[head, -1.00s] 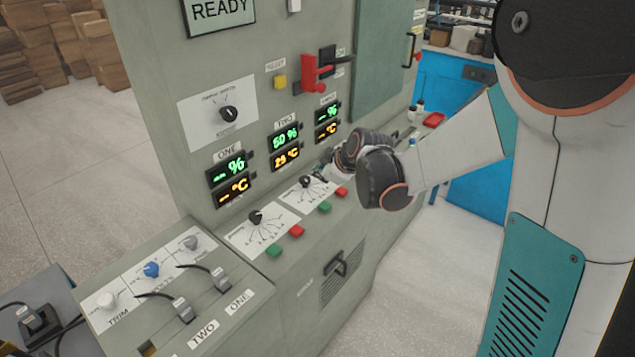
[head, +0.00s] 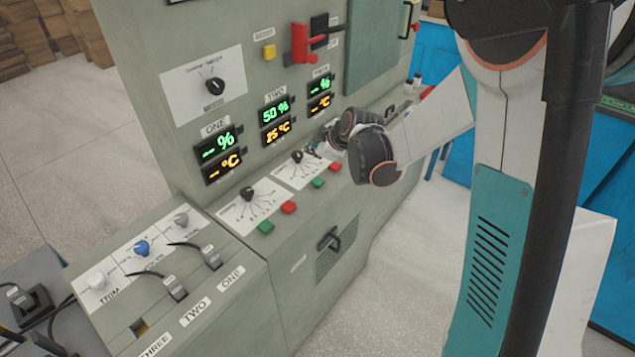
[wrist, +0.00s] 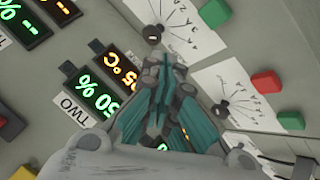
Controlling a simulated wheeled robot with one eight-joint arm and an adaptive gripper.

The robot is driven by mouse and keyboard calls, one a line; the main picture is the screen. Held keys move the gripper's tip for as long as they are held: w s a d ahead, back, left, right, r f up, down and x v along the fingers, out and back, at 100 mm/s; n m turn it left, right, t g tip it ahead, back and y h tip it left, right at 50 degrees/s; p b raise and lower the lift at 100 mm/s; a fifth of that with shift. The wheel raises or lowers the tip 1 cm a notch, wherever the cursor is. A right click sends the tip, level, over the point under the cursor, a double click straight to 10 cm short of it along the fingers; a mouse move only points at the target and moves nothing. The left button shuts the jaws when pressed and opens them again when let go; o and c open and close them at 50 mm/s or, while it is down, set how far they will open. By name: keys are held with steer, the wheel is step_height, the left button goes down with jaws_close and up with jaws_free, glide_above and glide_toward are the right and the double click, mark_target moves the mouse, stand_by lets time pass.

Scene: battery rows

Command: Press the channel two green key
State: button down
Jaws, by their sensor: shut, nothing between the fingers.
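The channel two green key (head: 318,183) sits on the sloped ledge, below and right of the channel two dial (head: 297,156) and left of a red key (head: 335,166). In the wrist view this green key (wrist: 215,12) is at the top edge, beyond the channel two dial (wrist: 153,35). My gripper (head: 319,141) is shut and empty, above the ledge beside the channel two dial, apart from the key. In the wrist view its teal fingers (wrist: 160,92) are together and partly cover the channel one readout. The two readout (head: 277,118) shows about 50% and 25 °C.
Channel one has its own green key (head: 265,228) and red key (head: 288,207) close by on the left. A red lever (head: 300,45) and a yellow button (head: 268,52) stand higher on the panel. Open floor lies in front.

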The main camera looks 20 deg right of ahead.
mark_target(315, 182)
step_height(315, 182, down, 7)
steer(key=b, duration=0.5)
steer(key=shift+f, duration=0.2)
stand_by(1.1)
steer(key=shift+f+b, duration=0.4)
steer(key=shift+f+b, duration=0.35)
steer(key=shift+f, duration=0.1)
stand_by(0.5)
steer(key=shift+r, duration=0.1)
steer(key=shift+r+p, duration=0.55)
steer(key=shift+r, duration=0.25)
steer(key=shift+r+p, duration=1.75)
steer(key=shift+r, duration=0.75)
